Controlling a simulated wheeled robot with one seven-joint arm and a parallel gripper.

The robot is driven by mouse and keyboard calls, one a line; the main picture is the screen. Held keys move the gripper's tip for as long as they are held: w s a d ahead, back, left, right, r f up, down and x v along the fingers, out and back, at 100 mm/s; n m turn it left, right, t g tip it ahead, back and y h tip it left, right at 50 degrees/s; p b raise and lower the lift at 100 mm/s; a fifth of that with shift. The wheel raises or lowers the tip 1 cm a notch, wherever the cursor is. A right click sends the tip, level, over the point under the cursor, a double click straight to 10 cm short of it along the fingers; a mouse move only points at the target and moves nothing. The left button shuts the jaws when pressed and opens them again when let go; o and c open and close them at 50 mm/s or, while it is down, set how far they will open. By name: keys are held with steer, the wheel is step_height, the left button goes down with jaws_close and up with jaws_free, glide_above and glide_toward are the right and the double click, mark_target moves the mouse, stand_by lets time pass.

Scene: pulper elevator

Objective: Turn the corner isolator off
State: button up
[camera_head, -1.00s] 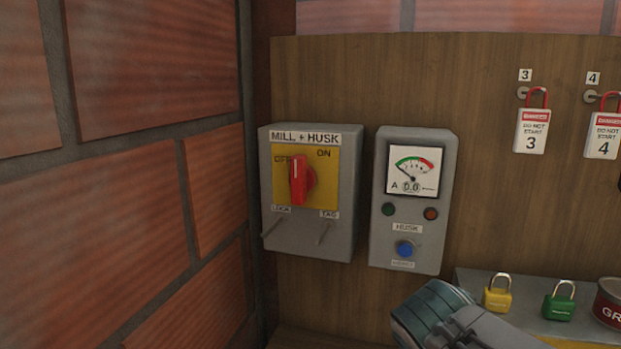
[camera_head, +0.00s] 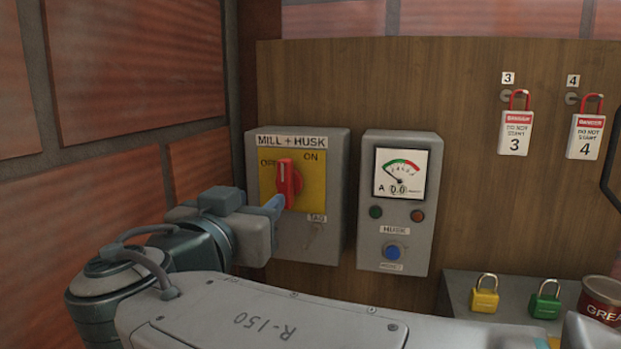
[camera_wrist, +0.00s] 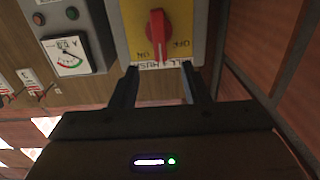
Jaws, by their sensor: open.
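The corner isolator is a grey box (camera_head: 337,195) labelled MILL + HUSK, mounted beside the brick corner. Its yellow plate (camera_head: 315,185) carries OFF at the upper left and ON at the upper right. The red rotary handle (camera_head: 286,180) stands nearly upright between these words. In the wrist view the plate is upside down and the red handle (camera_wrist: 157,32) lies ahead, roughly between the fingers. My gripper (camera_wrist: 159,70) is open and empty, its fingertips short of the handle. In the head view my gripper (camera_head: 275,206) covers the box's lower left, hiding the LOCK label.
A grey HUSK meter box (camera_head: 408,235) with a blue button is close on the right. The brick wall (camera_head: 130,70) is close on the left. Yellow (camera_head: 484,297) and green (camera_head: 545,303) padlocks sit on a shelf; red-shackled tags (camera_head: 515,132) hang on the board.

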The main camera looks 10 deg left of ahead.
mark_target(283, 181)
steer(key=w+p, duration=0.1)
steer(key=w, duration=0.2)
steer(key=w+p, duration=0.1)
steer(key=w, duration=0.3)
steer(key=w+d+p, duration=0.1)
steer(key=w, duration=0.2)
steer(key=shift+w, duration=0.4)
jaws_close()
